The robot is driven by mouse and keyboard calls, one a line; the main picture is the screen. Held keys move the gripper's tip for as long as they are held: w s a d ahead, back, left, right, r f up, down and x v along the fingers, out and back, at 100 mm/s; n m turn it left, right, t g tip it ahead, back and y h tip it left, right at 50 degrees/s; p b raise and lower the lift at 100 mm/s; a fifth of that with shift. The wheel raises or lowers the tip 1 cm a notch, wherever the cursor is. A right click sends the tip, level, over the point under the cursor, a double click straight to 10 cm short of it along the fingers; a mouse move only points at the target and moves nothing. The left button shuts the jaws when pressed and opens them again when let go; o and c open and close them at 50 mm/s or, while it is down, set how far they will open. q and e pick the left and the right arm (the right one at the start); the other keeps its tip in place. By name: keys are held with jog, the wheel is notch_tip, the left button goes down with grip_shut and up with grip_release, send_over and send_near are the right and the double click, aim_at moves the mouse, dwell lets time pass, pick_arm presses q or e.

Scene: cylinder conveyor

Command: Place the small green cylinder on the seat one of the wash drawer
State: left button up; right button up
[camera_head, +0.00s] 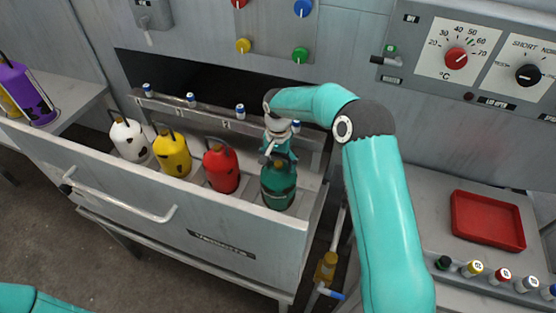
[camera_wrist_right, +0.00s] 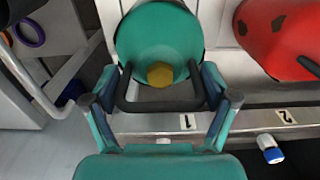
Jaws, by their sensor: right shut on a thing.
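The green cylinder (camera_head: 278,186), with a dark handle and dark patches, is upright at the right end of the open wash drawer (camera_head: 130,188). My right gripper (camera_head: 280,152) is above it, shut on its black handle. In the right wrist view, the fingers of my right gripper (camera_wrist_right: 160,103) flank that handle, and the green cylinder (camera_wrist_right: 158,45) has a yellow knob on top. The label 1 of seat one (camera_wrist_right: 187,122) is on the rail beside it. I cannot tell whether its base touches the seat. My left gripper is out of view.
Red (camera_head: 221,168), yellow (camera_head: 172,153) and white (camera_head: 128,139) cylinders stand in the drawer left of the green one. A purple cylinder (camera_head: 27,93) stands on the left table. A red tray (camera_head: 487,220) lies on the right counter. Blue-capped valves line the drawer's back rail.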

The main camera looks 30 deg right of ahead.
jog(key=o, duration=1.6)
jog(key=shift+o, duration=0.2)
jog(key=shift+r, duration=0.1)
notch_tip(320, 180, up, 12)
jog(key=shift+f+b, duration=0.1)
jog(key=shift+b, duration=0.45)
